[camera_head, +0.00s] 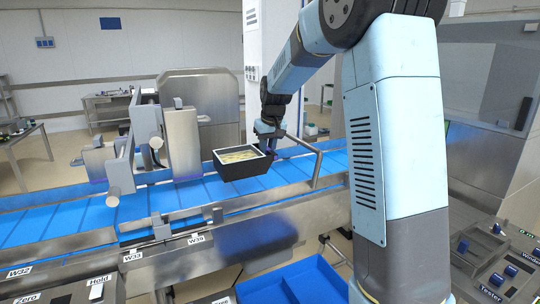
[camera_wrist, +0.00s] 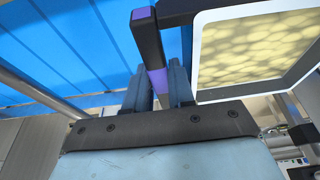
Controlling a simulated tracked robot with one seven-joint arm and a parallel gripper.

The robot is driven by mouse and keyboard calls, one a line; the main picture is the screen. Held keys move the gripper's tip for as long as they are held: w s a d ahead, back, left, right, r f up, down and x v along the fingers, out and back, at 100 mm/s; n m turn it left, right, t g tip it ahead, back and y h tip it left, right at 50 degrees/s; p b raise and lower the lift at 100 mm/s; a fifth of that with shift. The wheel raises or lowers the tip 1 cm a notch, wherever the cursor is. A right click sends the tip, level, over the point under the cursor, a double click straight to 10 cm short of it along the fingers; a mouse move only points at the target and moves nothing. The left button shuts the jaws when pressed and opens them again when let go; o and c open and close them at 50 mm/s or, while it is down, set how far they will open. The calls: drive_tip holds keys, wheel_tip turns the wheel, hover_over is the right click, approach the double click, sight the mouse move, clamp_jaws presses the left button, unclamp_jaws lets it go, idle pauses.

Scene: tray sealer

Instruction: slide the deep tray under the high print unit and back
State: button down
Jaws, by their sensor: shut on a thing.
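The deep tray (camera_head: 262,172) is black with a pale rim and yellowish contents. It is over the blue belt, right of the print unit; I cannot tell whether it touches the belt. It also shows at the right of the wrist view (camera_wrist: 240,94), rim and contents facing the camera. My gripper (camera_head: 268,128) is at the tray's far right side. In the wrist view my gripper (camera_wrist: 163,80) is shut on a dark bar with purple bands (camera_wrist: 148,45) beside the tray, apparently its handle. A grey print unit (camera_head: 147,122) stands over the belt at left.
The blue belt (camera_head: 60,222) runs across the view between metal rails. A bent metal bar (camera_head: 318,165) stands at the belt's right, near my arm. A metal hood (camera_head: 205,95) is behind. Control panels (camera_head: 500,260) and a blue bin (camera_head: 280,290) are in front.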

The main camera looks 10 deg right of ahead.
sight(269, 155)
drive_tip(key=s+r, duration=0.1)
drive_tip(key=s, duration=0.3)
drive_tip(key=s+a+r, duration=0.1)
drive_tip(key=s, duration=0.1)
drive_tip(key=shift+r, duration=0.35)
drive_tip(key=shift+w+d+f, duration=0.3)
drive_tip(key=shift+w+f, duration=1.8)
drive_tip(key=shift+w+d+f, duration=0.3)
drive_tip(key=shift+w+f, duration=1.75)
drive_tip(key=shift+w, duration=0.05)
drive_tip(key=shift+w+d+f, duration=0.3)
drive_tip(key=shift+w+f, duration=1.8)
drive_tip(key=shift+w, duration=0.15)
drive_tip(key=shift+w+f, duration=0.1)
drive_tip(key=shift+w, duration=0.2)
drive_tip(key=shift+a, duration=0.1)
drive_tip(key=shift+s+a, duration=0.5)
drive_tip(key=shift+a, duration=2.1)
drive_tip(key=shift+s+a, duration=0.55)
drive_tip(key=shift+a, duration=2)
drive_tip(key=shift+s+a, duration=0.5)
drive_tip(key=shift+a, duration=2.1)
